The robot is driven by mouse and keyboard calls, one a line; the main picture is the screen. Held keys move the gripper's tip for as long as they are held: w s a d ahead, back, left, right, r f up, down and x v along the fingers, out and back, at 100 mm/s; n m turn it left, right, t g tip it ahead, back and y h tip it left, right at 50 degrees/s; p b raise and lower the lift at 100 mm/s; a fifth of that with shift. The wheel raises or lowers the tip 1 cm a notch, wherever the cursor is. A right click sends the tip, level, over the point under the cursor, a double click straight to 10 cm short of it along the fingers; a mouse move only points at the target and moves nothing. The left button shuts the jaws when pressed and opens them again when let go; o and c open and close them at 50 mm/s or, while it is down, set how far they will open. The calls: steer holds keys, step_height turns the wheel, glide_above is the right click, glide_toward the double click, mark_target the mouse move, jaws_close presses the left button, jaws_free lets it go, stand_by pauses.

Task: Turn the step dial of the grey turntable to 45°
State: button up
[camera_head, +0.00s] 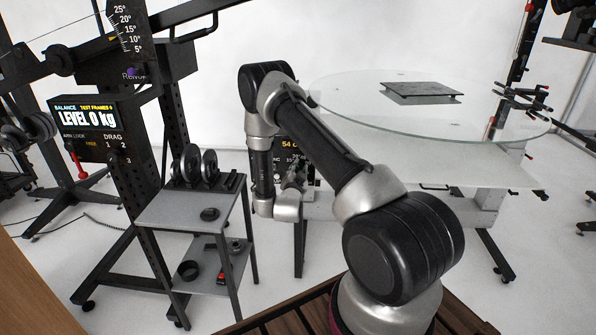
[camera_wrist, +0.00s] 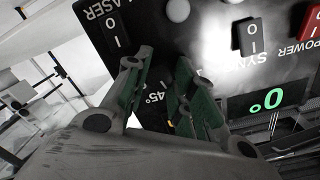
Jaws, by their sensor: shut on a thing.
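The turntable (camera_head: 350,105) has a round glass top and stands at the right in the head view. Its black control panel (camera_wrist: 215,52) fills much of the wrist view, turned nearly upside down, with a "45°" mark (camera_wrist: 156,98) beside my fingers. A green display (camera_wrist: 264,103) on the panel reads 0°. My gripper (camera_wrist: 163,78) is at the panel, its green-padded fingers closed in on the step dial. The dial is mostly hidden between the fingers, so its pointing direction cannot be told. In the head view my gripper (camera_head: 290,180) is small and partly behind my arm.
LASER (camera_wrist: 110,30) and SYNC (camera_wrist: 250,36) rocker switches and a red POWER switch (camera_wrist: 309,22) sit close by on the panel. A dark plate (camera_head: 422,92) lies on the glass. A balance stand (camera_head: 100,130) and grey cart (camera_head: 185,212) stand left.

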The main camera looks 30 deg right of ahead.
steer(key=m, duration=0.8)
steer(key=shift+m, duration=0.4)
stand_by(0.4)
steer(key=o, duration=1.1)
steer(key=shift+c, duration=0.2)
steer(key=shift+s+a, duration=0.1)
steer(key=v, duration=1.1)
steer(key=shift+s, duration=0.45)
steer(key=shift+a+r, duration=0.1)
steer(key=shift+a, duration=0.05)
